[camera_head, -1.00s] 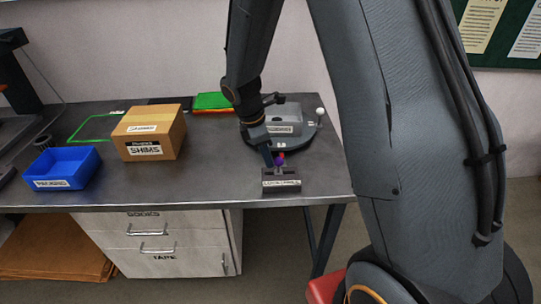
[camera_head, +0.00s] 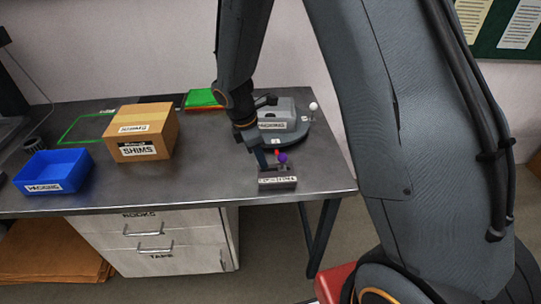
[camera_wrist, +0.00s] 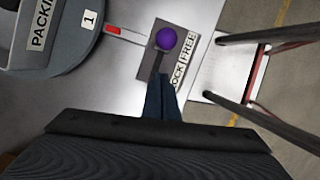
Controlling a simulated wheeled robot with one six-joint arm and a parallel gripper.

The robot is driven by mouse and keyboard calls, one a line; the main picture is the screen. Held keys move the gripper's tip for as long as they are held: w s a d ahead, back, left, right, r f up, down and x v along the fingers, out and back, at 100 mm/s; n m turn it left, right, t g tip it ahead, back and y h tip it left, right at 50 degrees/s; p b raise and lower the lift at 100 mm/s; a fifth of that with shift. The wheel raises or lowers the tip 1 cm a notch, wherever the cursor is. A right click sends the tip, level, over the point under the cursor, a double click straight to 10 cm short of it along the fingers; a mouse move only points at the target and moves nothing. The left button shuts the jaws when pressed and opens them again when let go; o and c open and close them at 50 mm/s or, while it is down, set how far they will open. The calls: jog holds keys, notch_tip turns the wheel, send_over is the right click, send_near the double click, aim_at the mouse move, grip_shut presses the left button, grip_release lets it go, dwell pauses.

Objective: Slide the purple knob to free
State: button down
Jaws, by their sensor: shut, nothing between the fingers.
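The purple knob (camera_head: 283,158) stands on the small block fixture (camera_head: 278,183) near the front right of the table. In the wrist view the knob (camera_wrist: 166,39) is a round ball by the FREE end of a plate marked LOCK and FREE (camera_wrist: 184,62). A dark slot or stem runs below it. My gripper (camera_head: 262,164) is shut and empty, close to the left of the knob in the head view. In the wrist view its dark blue fingertips (camera_wrist: 162,78) are together below the knob, with a small gap. Whether any part touches the stem is unclear.
A red part (camera_wrist: 126,34) lies beside the plate. A SHIMS box (camera_head: 142,132) and a blue bin (camera_head: 52,172) stand to the left. The table between is clear.

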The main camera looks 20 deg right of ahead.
jog(key=b+v, duration=0.2)
jog(key=v, duration=0.8)
jog(key=shift+a, duration=0.35)
jog(key=s+d+m+y, duration=0.1)
jog(key=s+d+m, duration=0.3)
jog(key=s+m, duration=0.4)
jog(key=s+d+f+m+t+y, duration=0.1)
jog(key=s+d+m, duration=0.4)
jog(key=m, duration=0.5)
jog(key=s, duration=0.2)
jog(key=shift+s+f+y, duration=0.15)
jog(key=shift+s+y, duration=0.25)
